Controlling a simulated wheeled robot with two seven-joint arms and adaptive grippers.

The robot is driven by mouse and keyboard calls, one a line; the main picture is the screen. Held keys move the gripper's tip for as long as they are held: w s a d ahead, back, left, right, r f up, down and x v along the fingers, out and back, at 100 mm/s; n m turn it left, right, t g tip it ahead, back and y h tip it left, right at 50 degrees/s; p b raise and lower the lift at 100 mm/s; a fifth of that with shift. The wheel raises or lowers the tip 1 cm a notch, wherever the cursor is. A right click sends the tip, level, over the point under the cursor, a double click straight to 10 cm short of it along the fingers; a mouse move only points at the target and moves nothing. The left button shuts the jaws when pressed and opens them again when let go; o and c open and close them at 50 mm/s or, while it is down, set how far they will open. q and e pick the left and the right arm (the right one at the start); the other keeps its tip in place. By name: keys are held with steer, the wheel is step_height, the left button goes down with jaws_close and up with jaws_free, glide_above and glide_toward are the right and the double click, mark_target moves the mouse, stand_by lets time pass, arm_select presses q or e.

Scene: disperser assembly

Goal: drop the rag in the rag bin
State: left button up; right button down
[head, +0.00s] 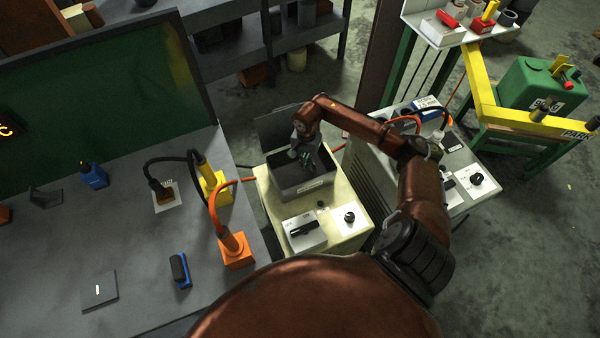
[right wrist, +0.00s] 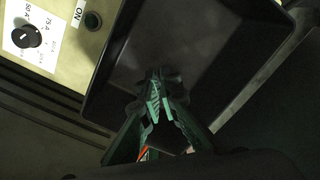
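The rag bin is probably the dark open-topped box (head: 306,187) with a small label on its front, standing on the cream cabinet. In the right wrist view its dark wall and inside (right wrist: 215,50) fill the upper middle, and I make out no rag in it. My right gripper (head: 306,160) is over the box's opening, pointing down. In the right wrist view its green-grey fingers (right wrist: 160,95) come together at the tips, with no cloth visible between them. I cannot pick out the rag in either view. My left gripper is out of view.
The cream cabinet (head: 342,195) carries a switch box (head: 303,231) and a dial (head: 349,217) in front of the bin. An orange-plugged cable (head: 236,248) stands on the grey bench to the left. A grey control panel (head: 462,160) is close on the right.

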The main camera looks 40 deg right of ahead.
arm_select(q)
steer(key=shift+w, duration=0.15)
arm_select(e)
steer(key=shift+f, duration=0.1)
steer(key=c, duration=2.1)
jaws_free()
steer(key=shift+o, duration=0.6)
steer(key=o, duration=0.5)
steer(key=shift+c, duration=0.2)
steer(key=shift+o, duration=0.6)
steer(key=o, duration=0.6)
arm_select(q)
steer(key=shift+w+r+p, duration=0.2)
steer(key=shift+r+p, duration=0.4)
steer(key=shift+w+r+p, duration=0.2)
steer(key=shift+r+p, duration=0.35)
steer(key=shift+p, duration=0.05)
arm_select(e)
step_height(320, 180, up, 6)
steer(key=shift+f, duration=0.25)
